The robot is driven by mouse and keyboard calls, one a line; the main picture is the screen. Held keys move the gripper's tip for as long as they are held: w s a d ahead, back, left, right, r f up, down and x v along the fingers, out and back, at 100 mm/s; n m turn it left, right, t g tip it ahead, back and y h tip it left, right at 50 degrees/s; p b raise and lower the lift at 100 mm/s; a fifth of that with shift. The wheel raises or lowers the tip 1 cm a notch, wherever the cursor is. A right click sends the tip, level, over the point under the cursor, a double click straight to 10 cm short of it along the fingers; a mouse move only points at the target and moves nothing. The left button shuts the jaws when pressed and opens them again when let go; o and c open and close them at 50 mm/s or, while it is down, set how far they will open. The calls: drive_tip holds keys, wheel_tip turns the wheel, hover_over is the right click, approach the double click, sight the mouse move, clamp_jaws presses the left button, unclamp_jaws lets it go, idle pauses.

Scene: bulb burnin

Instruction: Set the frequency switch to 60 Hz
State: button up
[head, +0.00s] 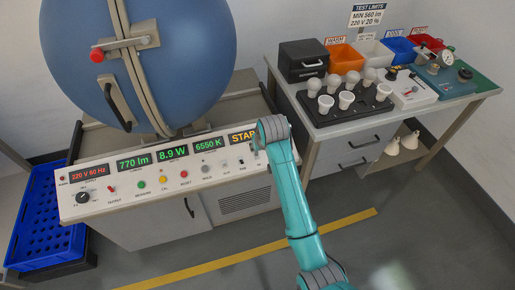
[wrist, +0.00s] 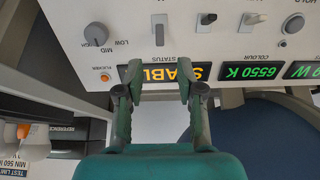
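The white sloping control panel (head: 130,202) has a red display (head: 91,172) reading 220 V and a frequency that looks like 60 Hz, though the digits are small. A black knob (head: 82,197) sits below it, then a red OUTPUT switch (head: 111,188). I cannot tell for sure which control is the frequency switch. My gripper (wrist: 166,20) is open and empty at the panel's right end. In the wrist view its fingers appear either side of a small toggle (wrist: 160,30) beside the STATUS label; contact cannot be told. Another toggle (wrist: 254,18) is to the right.
A large blue sphere (head: 175,60) stands behind the panel. A grey knob (wrist: 96,34) marked MID and LOW is left of the toggle in the wrist view. A bench (head: 340,127) with bulbs and bins is at right. A blue crate (head: 40,220) stands at left.

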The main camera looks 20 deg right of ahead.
drive_tip(key=v, duration=0.4)
drive_tip(key=shift+s+r, duration=0.2)
drive_tip(key=shift+r, duration=0.1)
drive_tip(key=s+f+t, duration=0.2)
drive_tip(key=s+f, duration=0.8)
drive_tip(key=s+f+t, duration=0.2)
drive_tip(key=s+f, duration=0.2)
drive_tip(key=s, duration=1.1)
drive_tip(key=s+r+t, duration=0.2)
drive_tip(key=s+r, duration=0.6)
drive_tip(key=s, duration=0.4)
drive_tip(key=s+r+t, duration=0.3)
drive_tip(key=s+r, duration=0.6)
drive_tip(key=s, duration=0.4)
drive_tip(key=shift+s+r, duration=0.25)
drive_tip(key=shift+s, duration=0.1)
